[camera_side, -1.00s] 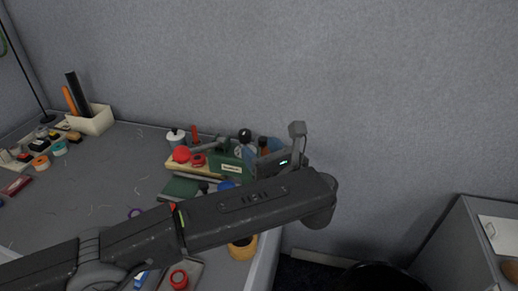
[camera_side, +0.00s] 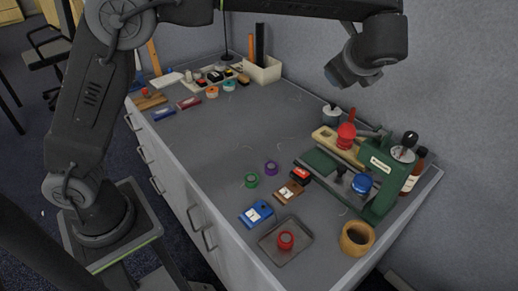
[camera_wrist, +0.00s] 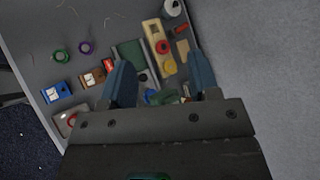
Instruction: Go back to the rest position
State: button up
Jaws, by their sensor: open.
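My gripper (camera_wrist: 162,72) is open and empty; its two blue-grey fingers stand apart in the wrist view. In the side view my gripper (camera_side: 342,74) hangs from the raised arm, high above the back of the table, near the grey wall and apart from everything. The fingers hide part of the things beneath in the wrist view.
A metal tray (camera_side: 270,252) holds a red roll (camera_side: 286,240). The table's middle is clear.

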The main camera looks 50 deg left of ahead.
jog(key=s+a+r+n+g+h, duration=0.1)
jog(key=s+a+n+h, duration=0.1)
jog(key=s+a+n, duration=0.45)
jog(key=s+a+r+n+g+h, duration=0.1)
jog(key=s+a+n+h, duration=0.2)
jog(key=s, duration=0.6)
jog(key=s+a+f+n+h, duration=0.1)
jog(key=s+f+n, duration=0.2)
jog(key=s, duration=0.4)
jog(key=s+a+f+n+h, duration=0.1)
jog(key=s+f+n+h, duration=0.1)
jog(key=s+n, duration=0.3)
jog(key=shift+s+a+f+n+t, duration=0.4)
jog(key=shift+s+f, duration=0.4)
jog(key=shift+s, duration=0.3)
